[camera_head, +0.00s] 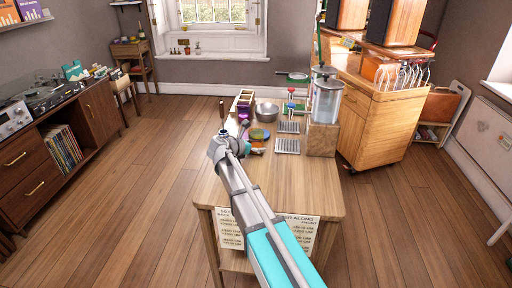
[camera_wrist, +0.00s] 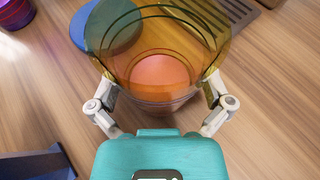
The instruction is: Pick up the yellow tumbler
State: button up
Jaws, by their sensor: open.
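The yellow tumbler (camera_wrist: 185,35) is see-through amber and fills the upper middle of the wrist view. Its wide rim faces the camera, and an orange round shape shows through it. My gripper (camera_wrist: 160,82) is open, with one finger on each side of the tumbler. I cannot tell whether the fingers touch its wall. In the head view my gripper (camera_head: 252,150) is low over the wooden table (camera_head: 300,190), small and partly hidden by my arm.
A blue disc (camera_wrist: 108,28) lies close to the tumbler, and a dark slotted rack (camera_wrist: 228,15) is at upper right. A purple cup (camera_wrist: 14,12) is at upper left. A metal bowl (camera_head: 266,111) and a glass dispenser (camera_head: 326,100) stand farther back. The table front is clear.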

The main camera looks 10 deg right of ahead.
dwell(0.6)
jog(key=c, duration=1.1)
